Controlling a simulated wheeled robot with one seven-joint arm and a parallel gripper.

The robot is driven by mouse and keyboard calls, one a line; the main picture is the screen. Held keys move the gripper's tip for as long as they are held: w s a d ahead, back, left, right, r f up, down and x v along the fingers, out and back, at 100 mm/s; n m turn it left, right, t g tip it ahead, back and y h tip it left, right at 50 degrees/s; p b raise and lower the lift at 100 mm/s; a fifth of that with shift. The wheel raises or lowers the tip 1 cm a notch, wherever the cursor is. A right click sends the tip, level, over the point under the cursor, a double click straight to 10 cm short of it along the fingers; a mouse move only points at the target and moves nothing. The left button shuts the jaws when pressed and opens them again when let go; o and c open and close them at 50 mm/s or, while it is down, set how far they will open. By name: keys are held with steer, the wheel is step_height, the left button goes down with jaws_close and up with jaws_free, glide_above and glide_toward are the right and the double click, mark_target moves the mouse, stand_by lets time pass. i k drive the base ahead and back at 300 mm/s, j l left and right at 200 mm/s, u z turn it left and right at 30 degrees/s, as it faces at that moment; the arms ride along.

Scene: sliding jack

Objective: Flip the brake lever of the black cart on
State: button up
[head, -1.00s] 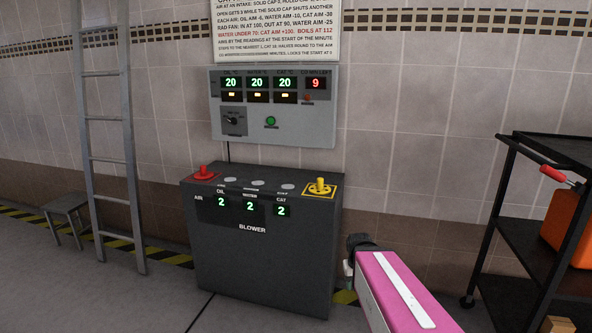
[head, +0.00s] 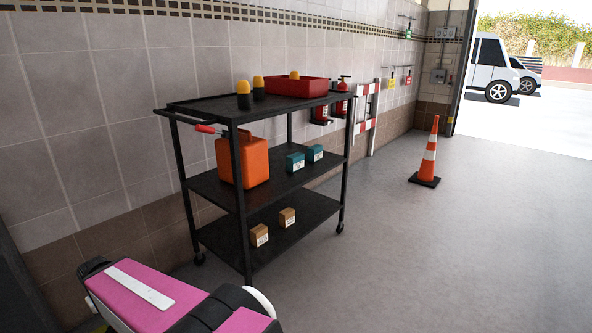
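The black cart (head: 190,184) stands against the tiled wall, left of the picture's middle, with three shelves and small wheels. Its brake lever (head: 205,129) has a red grip and a short metal shaft. It sits at the cart's near left post, just below the top shelf, and sticks out to the left, nearly level with the grip slightly higher. My pink and black arm shows at the lower left, in front of the cart and apart from the lever. No gripper fingers can be made out.
The cart holds a red bin (head: 297,87), black-and-yellow items (head: 243,94), an orange canister (head: 252,162), teal boxes (head: 295,161) and brown boxes (head: 260,235). A traffic cone (head: 428,155) stands to the right.

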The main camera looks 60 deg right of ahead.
mark_target(226, 134)
steer(key=z, duration=1.85)
